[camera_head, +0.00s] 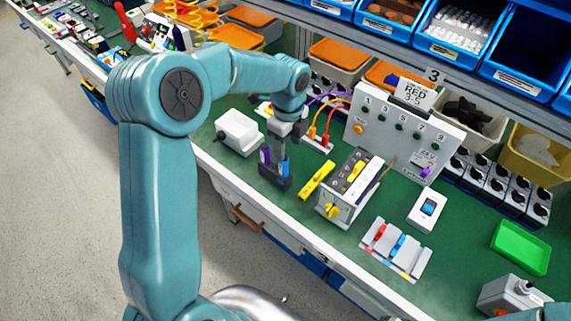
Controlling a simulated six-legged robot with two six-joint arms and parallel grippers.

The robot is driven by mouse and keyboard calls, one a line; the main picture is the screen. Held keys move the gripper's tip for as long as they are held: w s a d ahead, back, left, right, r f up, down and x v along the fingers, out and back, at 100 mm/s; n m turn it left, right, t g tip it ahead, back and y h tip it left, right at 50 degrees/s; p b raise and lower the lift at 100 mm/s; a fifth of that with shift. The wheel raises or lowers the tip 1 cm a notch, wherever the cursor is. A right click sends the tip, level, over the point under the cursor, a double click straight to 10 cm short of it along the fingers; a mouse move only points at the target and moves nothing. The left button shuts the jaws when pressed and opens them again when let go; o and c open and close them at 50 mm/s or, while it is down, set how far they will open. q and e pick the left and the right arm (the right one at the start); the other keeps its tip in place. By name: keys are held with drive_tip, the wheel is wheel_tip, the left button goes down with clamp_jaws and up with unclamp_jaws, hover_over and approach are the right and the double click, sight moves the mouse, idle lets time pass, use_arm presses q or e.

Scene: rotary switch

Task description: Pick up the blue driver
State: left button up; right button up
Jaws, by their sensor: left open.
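A blue driver (398,245) lies in a light grey tray (412,262) on the green bench top, right of a red driver (380,232). My left gripper (275,172) is open and points down over the bench, well to the left of the tray. A yellow bar and the rotary switch box stand between it and the tray. Blue and purple patches show at its jaws; I cannot tell if they belong to it. My right gripper is not in view.
The rotary switch box (350,187) has a yellow knob. A yellow bar (316,180) lies beside it. A panel (405,128) with a card reading RED stands behind. A white device (427,209), green tray (520,248) and grey button box (510,296) stand to the right.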

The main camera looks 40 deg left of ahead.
sight(285, 166)
use_arm(q)
drive_tip(key=f, duration=0.3)
drive_tip(key=shift+w+a+f, duration=0.15)
drive_tip(key=shift+a+f, duration=0.15)
drive_tip(key=shift+f, duration=0.1)
drive_tip(key=shift+s+d+f, duration=0.1)
drive_tip(key=shift+s+f, duration=0.1)
drive_tip(key=shift+f, duration=0.05)
drive_tip(key=shift+s+d, duration=0.1)
drive_tip(key=shift+s, duration=0.1)
drive_tip(key=f, duration=0.1)
drive_tip(key=f+p, duration=0.1)
drive_tip(key=f, duration=0.3)
drive_tip(key=shift+w+a+f+p, duration=0.1)
drive_tip(key=shift+w+a+p, duration=0.1)
drive_tip(key=shift+a+p, duration=0.15)
drive_tip(key=shift+s+d+f, duration=0.1)
drive_tip(key=shift+s+d, duration=0.1)
drive_tip(key=shift+w+f, duration=0.1)
drive_tip(key=shift+w, duration=0.1)
drive_tip(key=c, duration=0.8)
drive_tip(key=shift+c, duration=1.3)
drive_tip(key=shift+s, duration=0.15)
